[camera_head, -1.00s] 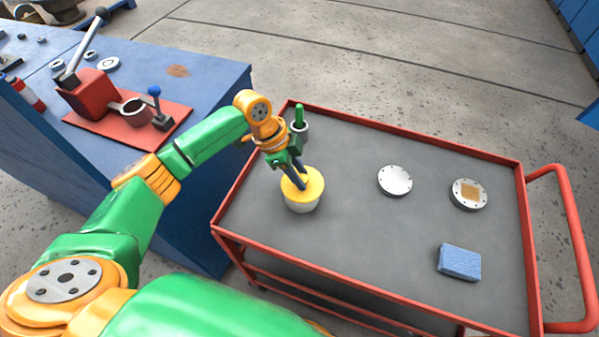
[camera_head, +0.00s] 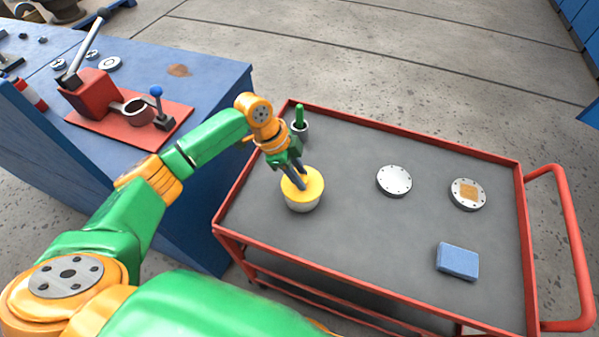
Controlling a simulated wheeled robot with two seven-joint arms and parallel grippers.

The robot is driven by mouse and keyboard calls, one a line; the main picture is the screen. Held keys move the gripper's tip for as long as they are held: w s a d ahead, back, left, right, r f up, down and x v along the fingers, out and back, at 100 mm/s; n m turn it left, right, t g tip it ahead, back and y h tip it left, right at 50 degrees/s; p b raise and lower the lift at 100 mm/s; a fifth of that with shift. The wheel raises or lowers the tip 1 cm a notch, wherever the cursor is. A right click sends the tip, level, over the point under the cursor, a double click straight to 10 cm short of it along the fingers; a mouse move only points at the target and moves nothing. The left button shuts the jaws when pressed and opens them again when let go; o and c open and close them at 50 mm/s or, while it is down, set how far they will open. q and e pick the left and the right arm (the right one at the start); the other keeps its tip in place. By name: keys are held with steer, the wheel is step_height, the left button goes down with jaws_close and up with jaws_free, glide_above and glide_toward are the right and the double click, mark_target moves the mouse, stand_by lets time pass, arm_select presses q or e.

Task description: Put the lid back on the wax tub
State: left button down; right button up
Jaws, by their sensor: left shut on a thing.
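The fingertips' exact grip is too small to make out. My right gripper is not in view.
A blue bench (camera_head: 215,84) with a red fixture (camera_head: 90,94) stands left.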

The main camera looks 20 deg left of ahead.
arm_select(q)
steer(key=shift+f, duration=0.1)
stand_by(0.7)
stand_by(0.3)
jaws_free()
stand_by(0.4)
step_height(320, 180, up, 7)
steer(key=p, duration=0.8)
jaws_close()
steer(key=shift+f, duration=0.15)
stand_by(1.3)
